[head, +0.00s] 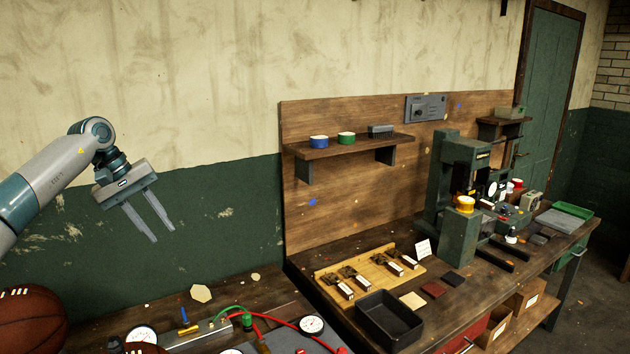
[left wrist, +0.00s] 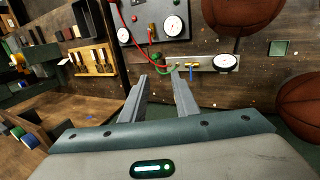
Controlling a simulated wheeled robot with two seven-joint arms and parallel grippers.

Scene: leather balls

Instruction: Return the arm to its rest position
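My left gripper (head: 150,219) is raised in front of the green lower wall, above the left part of the bench. Its two fingers are apart with nothing between them; the left wrist view also shows them (left wrist: 161,92) spread and empty. A leather ball (head: 30,320) rests at the lower left of the head view, and part of another (head: 146,349) shows at the bottom edge. In the left wrist view one ball (left wrist: 240,12) is at the top and another (left wrist: 302,106) at the right edge. My right gripper is in neither view.
A gauge and fitting assembly (head: 196,334) with red and green hoses lies on the bench below my left gripper. To the right are a black tray (head: 388,322), a green press (head: 452,190) and a wall shelf (head: 345,148). The air around the gripper looks clear.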

